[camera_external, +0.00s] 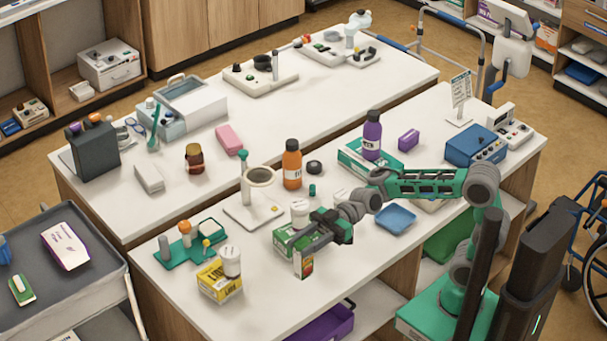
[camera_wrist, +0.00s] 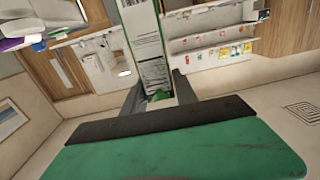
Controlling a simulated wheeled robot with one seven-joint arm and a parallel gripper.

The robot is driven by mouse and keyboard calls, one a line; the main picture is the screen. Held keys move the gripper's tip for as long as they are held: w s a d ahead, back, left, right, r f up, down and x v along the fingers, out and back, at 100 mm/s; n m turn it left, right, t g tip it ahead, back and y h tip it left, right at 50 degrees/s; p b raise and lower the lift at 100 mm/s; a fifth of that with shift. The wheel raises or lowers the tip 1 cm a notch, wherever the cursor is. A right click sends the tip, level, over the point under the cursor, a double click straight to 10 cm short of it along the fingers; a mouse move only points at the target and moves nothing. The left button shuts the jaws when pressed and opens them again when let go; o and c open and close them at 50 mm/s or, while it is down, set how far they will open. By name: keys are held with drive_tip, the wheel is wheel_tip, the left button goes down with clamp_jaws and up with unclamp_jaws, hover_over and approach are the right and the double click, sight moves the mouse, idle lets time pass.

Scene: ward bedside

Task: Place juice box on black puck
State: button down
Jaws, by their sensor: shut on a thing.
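The juice box (camera_external: 303,263), small with green and red on its face, is upright near the front edge of the near table. My gripper (camera_external: 308,243) is shut on it from behind. I cannot tell whether its base touches the tabletop. In the wrist view a tall pale box with green edges (camera_wrist: 144,40), which appears to be the juice box, stands between the dark fingers (camera_wrist: 160,92). The black puck (camera_external: 314,167) lies flat further back, right of an orange bottle (camera_external: 292,165). It is clear of my gripper, with nothing on it.
Near my gripper stand a green box (camera_external: 285,238), a white-lidded jar (camera_external: 299,211) and a ring stand (camera_external: 245,205). A yellow box (camera_external: 219,283) is at left. A blue tray (camera_external: 396,218) lies right, below my arm. A purple bottle (camera_external: 372,135) stands behind.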

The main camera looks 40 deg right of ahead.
wheel_tip(320, 180, up, 4)
drive_tip(key=shift+f, duration=0.25)
drive_tip(key=w+d+f+m+t+h, duration=0.1)
drive_tip(key=w+d+m+t+h, duration=0.15)
drive_tip(key=w+d+t, duration=0.4)
drive_tip(key=w+d+m+t+h+b, duration=0.15)
drive_tip(key=w+d+m, duration=0.25)
drive_tip(key=w, duration=0.6)
drive_tip(key=w+d+f+m+t+h+p, duration=0.1)
drive_tip(key=w+d+m+t, duration=0.2)
drive_tip(key=w+d+t, duration=0.35)
drive_tip(key=w+d+r+m+t+h+b, duration=0.15)
drive_tip(key=w+d+m+h, duration=0.45)
drive_tip(key=d, duration=1)
drive_tip(key=w+d+m+t+h, duration=0.3)
drive_tip(key=w+d+h, duration=0.3)
drive_tip(key=d, duration=0.9)
drive_tip(key=w+f+h, duration=0.1)
drive_tip(key=w+f, duration=1.2)
drive_tip(key=f, duration=0.4)
drive_tip(key=shift+d+f+p, duration=0.25)
drive_tip(key=shift+f+p, duration=0.05)
drive_tip(key=shift+f, duration=0.1)
drive_tip(key=shift+w, duration=0.1)
